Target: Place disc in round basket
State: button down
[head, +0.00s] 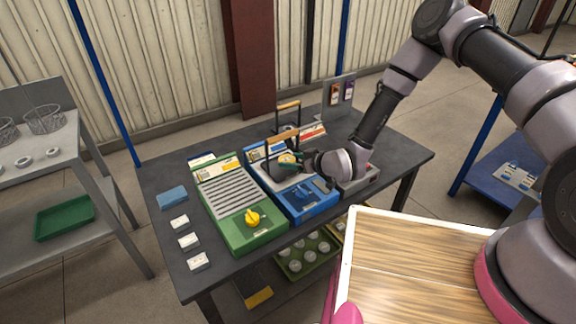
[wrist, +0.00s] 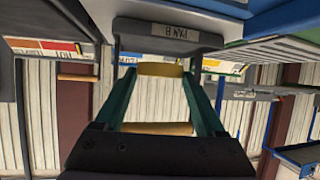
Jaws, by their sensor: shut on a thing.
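My gripper (head: 289,160) is over the blue device on the dark table in the head view. In the wrist view its two teal fingers (wrist: 160,72) are shut on a tan-yellow piece (wrist: 160,69), which looks like a disc seen edge-on. Its full face is hidden. A grey part marked PAN B (wrist: 170,31) shows just beyond the fingertips; I cannot tell whether the piece touches it. Round wire baskets stand on the grey shelf at the far left, one whole (head: 44,119) and one cut by the picture edge (head: 5,131).
Wooden-gripped frames (head: 286,137) rise close around my gripper. The blue device (head: 304,199) and a green device (head: 238,222) with a yellow knob fill the table's middle. Pale rings (head: 53,152) lie before the baskets on the grey shelf (head: 68,137). A green tray (head: 64,218) sits below.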

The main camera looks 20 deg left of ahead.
jog(key=shift+w+a, duration=0.3)
jog(key=shift+a, duration=0.25)
jog(key=shift+w+a, duration=0.25)
jog(key=shift+a, duration=0.3)
jog(key=shift+d+f, duration=0.15)
jog(key=shift+f, duration=1.35)
jog(key=shift+f, duration=0.15)
grip_release()
jog(key=shift+s+f, duration=0.1)
